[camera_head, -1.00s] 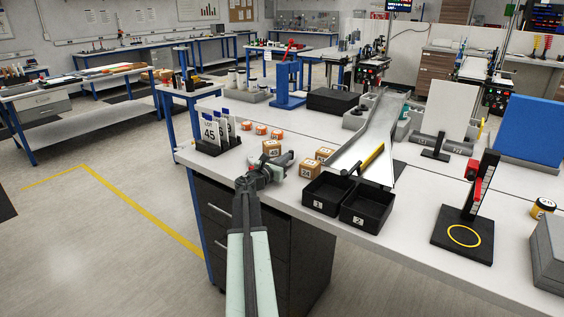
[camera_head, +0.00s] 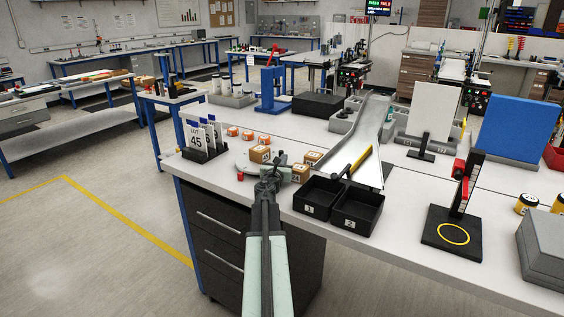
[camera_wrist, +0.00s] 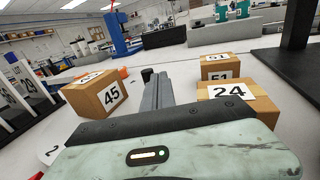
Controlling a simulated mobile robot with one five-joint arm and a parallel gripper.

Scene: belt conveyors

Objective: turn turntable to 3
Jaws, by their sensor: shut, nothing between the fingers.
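A grey rounded piece (camera_head: 244,168), which seems to be the turntable, shows at the table's front left edge, mostly hidden behind my gripper (camera_head: 271,163). A small red part (camera_head: 240,177) sits at its left side. In the wrist view a white label with a 2 (camera_wrist: 51,154) shows at lower left, beside my wrist; no 3 is readable on it. My gripper is shut and empty, reaching over this spot. In the wrist view its fingers (camera_wrist: 150,78) point between box 45 (camera_wrist: 96,95) and box 24 (camera_wrist: 240,97). Contact with the turntable cannot be told.
A LOT 45 card rack (camera_head: 204,142) stands to the left. Black bins 1 (camera_head: 311,211) and 2 (camera_head: 351,226) stand to the right, below a sloping chute (camera_head: 366,125). Orange pieces (camera_head: 248,135) lie behind. A black stand (camera_head: 452,235) is farther right.

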